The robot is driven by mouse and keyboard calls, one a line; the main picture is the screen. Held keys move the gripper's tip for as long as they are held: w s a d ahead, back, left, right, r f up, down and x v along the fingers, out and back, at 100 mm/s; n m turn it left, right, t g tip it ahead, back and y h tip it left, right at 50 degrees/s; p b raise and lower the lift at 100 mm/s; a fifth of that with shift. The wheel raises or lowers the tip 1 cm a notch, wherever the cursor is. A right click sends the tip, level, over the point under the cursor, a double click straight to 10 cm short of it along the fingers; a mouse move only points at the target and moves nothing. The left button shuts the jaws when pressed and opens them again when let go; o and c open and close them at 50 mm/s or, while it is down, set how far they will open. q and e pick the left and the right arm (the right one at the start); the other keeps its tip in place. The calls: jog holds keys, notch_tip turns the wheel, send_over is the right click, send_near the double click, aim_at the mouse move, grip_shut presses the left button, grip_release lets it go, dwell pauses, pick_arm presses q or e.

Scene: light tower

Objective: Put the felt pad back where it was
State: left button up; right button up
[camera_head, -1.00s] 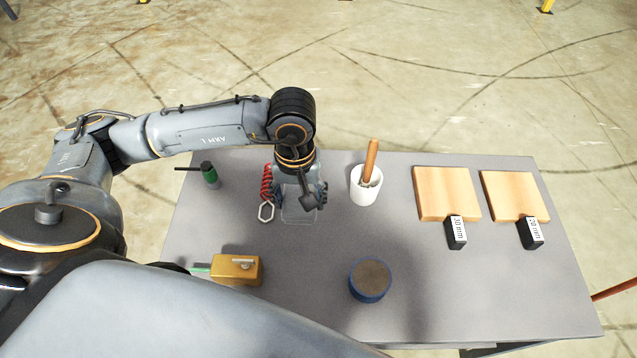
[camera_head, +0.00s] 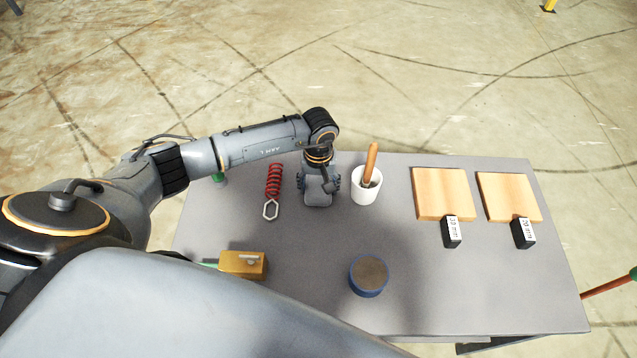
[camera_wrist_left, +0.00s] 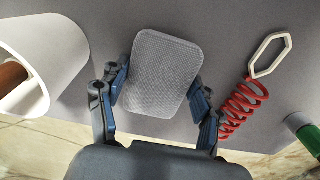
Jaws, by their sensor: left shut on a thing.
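The felt pad (camera_head: 318,199) is a flat grey rounded rectangle. It shows close up in the left wrist view (camera_wrist_left: 160,72), with a finely textured face. My left gripper (camera_head: 319,185) is shut on it, one blue-padded finger at each side edge; the fingers also show in the left wrist view (camera_wrist_left: 161,86). The pad is at the far side of the grey table, between the red coil and the white cup. I cannot tell whether it touches the table top. My right gripper is not in view.
A white cup (camera_head: 362,196) with a wooden handle stands close right of the pad. A red coil with a hex ring (camera_head: 273,182) lies close left. A blue round tin (camera_head: 369,276), a brass block (camera_head: 243,263) and two wooden boards (camera_head: 443,192) (camera_head: 508,196) are farther off. The table's middle is clear.

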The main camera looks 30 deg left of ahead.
aim_at(318, 186)
pick_arm(q)
jog(key=shift+f, duration=0.1)
jog(key=shift+f, duration=0.15)
jog(key=o, duration=1.1)
jog(key=shift+r, duration=0.25)
jog(key=shift+w+r, duration=0.1)
jog(key=shift+r, duration=0.3)
notch_tip(318, 186, up, 11)
jog(key=b, duration=0.2)
